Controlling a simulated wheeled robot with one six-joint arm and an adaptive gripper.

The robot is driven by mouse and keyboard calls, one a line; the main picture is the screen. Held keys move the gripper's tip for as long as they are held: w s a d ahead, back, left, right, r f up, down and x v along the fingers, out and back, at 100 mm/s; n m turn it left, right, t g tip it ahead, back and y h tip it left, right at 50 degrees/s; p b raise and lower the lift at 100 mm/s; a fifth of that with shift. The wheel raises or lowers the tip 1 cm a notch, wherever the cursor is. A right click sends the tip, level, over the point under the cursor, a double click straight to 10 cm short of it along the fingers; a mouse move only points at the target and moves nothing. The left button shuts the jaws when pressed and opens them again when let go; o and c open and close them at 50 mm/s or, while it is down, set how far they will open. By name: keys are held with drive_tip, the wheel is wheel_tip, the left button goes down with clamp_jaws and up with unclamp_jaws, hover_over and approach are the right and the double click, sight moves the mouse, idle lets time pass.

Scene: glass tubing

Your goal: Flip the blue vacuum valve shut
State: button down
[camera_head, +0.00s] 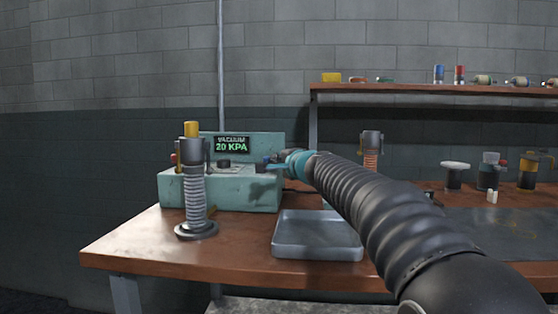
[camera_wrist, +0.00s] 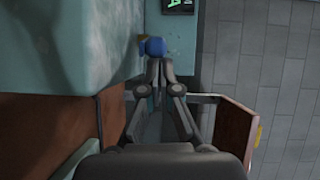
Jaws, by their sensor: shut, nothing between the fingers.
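The teal vacuum unit (camera_head: 222,192) stands on the bench, and its display (camera_head: 231,144) reads "VACUUM 20 KPA". The blue valve (camera_head: 263,161) is at the unit's right side, partly hidden by my gripper (camera_head: 274,166). In the wrist view, the blue valve (camera_wrist: 154,46) shows as a rounded blue knob against the teal face, with a small yellowish part at its left. My gripper (camera_wrist: 158,64) is shut, empty, with its fingertips together just below the knob. I cannot tell whether they touch it. The display (camera_wrist: 178,6) is cut off at the top.
A ribbed post with a yellow top (camera_head: 191,180) stands in front of the unit. A metal tray (camera_head: 317,237) lies on the bench (camera_head: 180,262) below my arm. Jars (camera_head: 489,170) stand at right, and a shelf (camera_head: 430,90) holds small items behind.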

drive_tip(key=shift+s+a+b, duration=0.2)
drive_tip(key=shift+s+a, duration=0.05)
drive_tip(key=shift+a, duration=0.45)
drive_tip(key=shift+s+a+b, duration=0.2)
drive_tip(key=shift+s+a, duration=0.05)
drive_tip(key=shift+a, duration=0.4)
